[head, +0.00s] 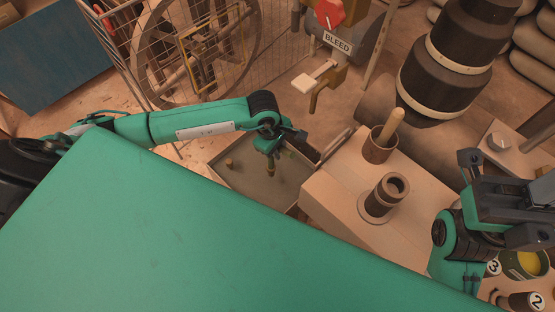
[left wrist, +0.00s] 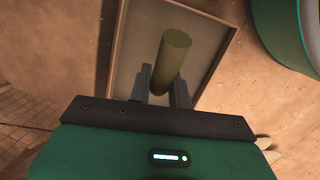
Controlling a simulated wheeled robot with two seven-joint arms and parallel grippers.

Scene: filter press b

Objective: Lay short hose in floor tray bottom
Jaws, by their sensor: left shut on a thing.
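My left gripper (head: 270,158) hangs over the floor tray (head: 225,176), a shallow grey tray with a thin rim. In the left wrist view its two dark fingers (left wrist: 161,86) are shut on the short hose (left wrist: 173,58), a plain olive-green cylinder. The hose stands out past the fingertips, above the tray (left wrist: 119,50), whose bottom shows behind it. In the head view only a small part of the hose shows under the gripper. I cannot tell the gap between hose and tray bottom. My right gripper (head: 470,165) is at the right edge; its finger opening is unclear.
A small tan piece (head: 229,162) shows at the tray's left side. Right of the tray is a pale bench (head: 335,192) with a brown cup (head: 379,147) and a ringed brown fitting (head: 385,195). A BLEED valve (head: 338,43) and a wire cage (head: 125,52) stand behind.

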